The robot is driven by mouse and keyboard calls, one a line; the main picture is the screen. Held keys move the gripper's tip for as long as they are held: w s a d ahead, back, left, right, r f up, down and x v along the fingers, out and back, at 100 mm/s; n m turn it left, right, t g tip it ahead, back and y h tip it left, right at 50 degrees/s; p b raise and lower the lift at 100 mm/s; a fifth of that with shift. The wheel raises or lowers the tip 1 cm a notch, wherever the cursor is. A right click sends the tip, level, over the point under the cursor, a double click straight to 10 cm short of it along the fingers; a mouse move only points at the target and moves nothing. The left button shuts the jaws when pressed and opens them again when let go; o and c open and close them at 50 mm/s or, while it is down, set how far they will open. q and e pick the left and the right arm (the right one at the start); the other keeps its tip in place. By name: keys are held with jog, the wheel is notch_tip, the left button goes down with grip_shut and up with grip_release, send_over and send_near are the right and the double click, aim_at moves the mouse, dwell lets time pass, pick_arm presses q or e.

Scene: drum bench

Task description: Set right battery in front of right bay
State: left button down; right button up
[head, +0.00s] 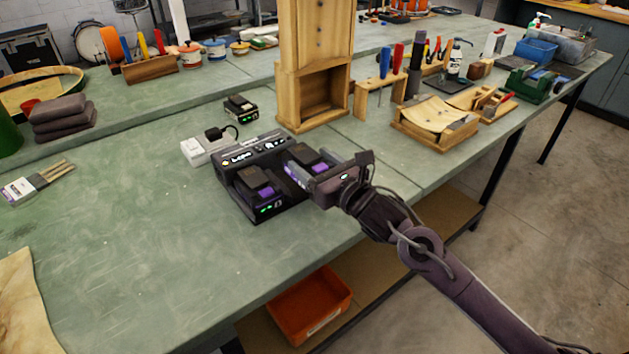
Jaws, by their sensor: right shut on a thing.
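The black charger (232,183) sits on the green bench near its front edge, with lit marks along its back panel. The left battery (258,186), black with a purple patch, sits in the left bay. The right battery (302,156), also black with purple, is at the right bay. My right gripper (311,168) reaches in from the right and is shut on this battery. The gripper hides part of the battery and the bay, so I cannot tell whether it is fully seated. My left gripper is not in view.
Behind the charger are a white power strip (207,149) with a black plug and another black battery-like block (240,108). A wooden cabinet (313,95) stands at the back. An orange bin (309,306) sits on the lower shelf.

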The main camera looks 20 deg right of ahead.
jog(key=shift+f, duration=2.3)
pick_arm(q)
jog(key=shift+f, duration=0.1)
pick_arm(e)
jog(key=shift+f, duration=0.1)
jog(key=o, duration=1.4)
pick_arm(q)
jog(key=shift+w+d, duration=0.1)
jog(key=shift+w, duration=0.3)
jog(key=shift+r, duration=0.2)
